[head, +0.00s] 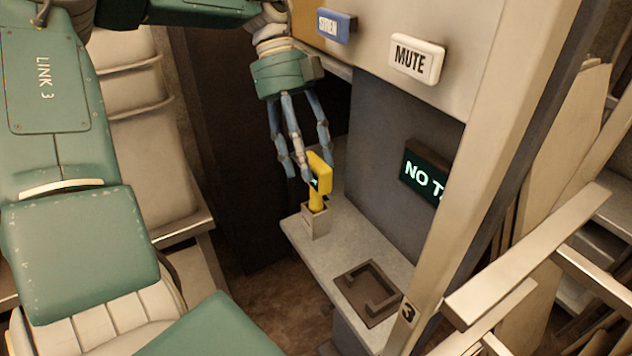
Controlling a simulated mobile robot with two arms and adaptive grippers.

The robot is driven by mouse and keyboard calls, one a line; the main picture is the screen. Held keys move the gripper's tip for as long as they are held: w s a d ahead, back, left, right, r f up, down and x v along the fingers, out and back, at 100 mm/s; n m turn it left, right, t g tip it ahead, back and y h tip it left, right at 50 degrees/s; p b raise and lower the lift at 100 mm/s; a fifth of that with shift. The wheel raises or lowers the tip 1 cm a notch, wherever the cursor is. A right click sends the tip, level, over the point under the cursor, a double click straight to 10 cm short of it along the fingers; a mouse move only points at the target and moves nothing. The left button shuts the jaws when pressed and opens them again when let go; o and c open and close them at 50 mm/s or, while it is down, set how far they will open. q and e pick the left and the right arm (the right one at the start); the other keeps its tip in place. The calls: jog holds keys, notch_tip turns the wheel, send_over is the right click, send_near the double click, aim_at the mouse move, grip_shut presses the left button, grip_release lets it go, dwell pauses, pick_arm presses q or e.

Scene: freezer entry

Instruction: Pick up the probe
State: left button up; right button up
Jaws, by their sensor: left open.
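The yellow probe (320,180) stands upright in a small grey holder (315,222) on a narrow pale shelf. A small dark screen with a green mark shows on its head. My left gripper (305,170) hangs down from above with its blue-grey fingers spread. Its fingertips are at the probe's head, on its left and far side. I cannot tell whether they touch it. The fingers are open and hold nothing. My right gripper is not in view.
The shelf (345,243) carries a brown recessed plate with a handle (370,290). A pale post (485,170) and metal rails (530,275) stand at right.

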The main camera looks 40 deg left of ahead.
pick_arm(q)
jog(key=shift+x, duration=0.85)
jog(key=shift+s+d, duration=0.1)
jog(key=c, duration=1.3)
jog(key=shift+c, duration=0.4)
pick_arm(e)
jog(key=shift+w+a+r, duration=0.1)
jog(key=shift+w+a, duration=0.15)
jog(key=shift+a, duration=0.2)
pick_arm(q)
jog(key=shift+r, duration=0.15)
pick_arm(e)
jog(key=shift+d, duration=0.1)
